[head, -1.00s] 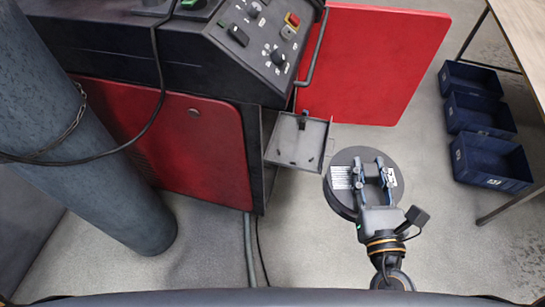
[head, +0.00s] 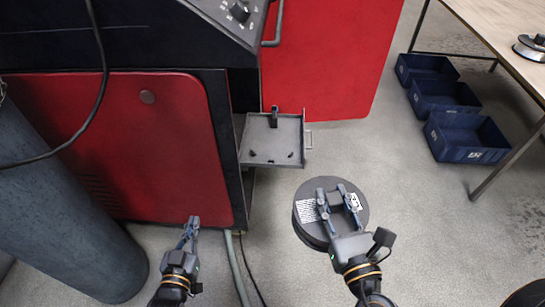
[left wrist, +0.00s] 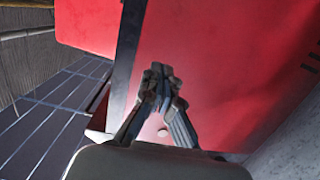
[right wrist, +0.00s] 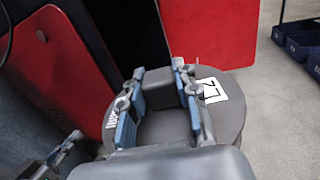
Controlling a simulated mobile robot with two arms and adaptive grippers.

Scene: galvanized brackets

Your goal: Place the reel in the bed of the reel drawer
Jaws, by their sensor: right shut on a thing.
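The reel (head: 308,232) is a thick dark grey disc with white labels. My right gripper (head: 335,198) is shut on the raised block at its middle and holds it in front of and to the right of the drawer. The reel also shows in the right wrist view (right wrist: 232,118), under my right gripper's fingers (right wrist: 160,85). The reel drawer (head: 262,150) is a grey tray pulled out of the machine, with small pegs, an upright post and a side handle; its bed is empty. My left gripper (head: 190,225) is shut and empty, low before the red panel; its fingertips meet in the left wrist view (left wrist: 160,72).
The red-and-black machine (head: 130,150) fills the left, with an open red door (head: 330,60) behind the drawer. A grey cylinder (head: 60,230) stands at lower left. Blue bins (head: 465,138) and a wooden table (head: 500,25) are at right. The floor between is clear.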

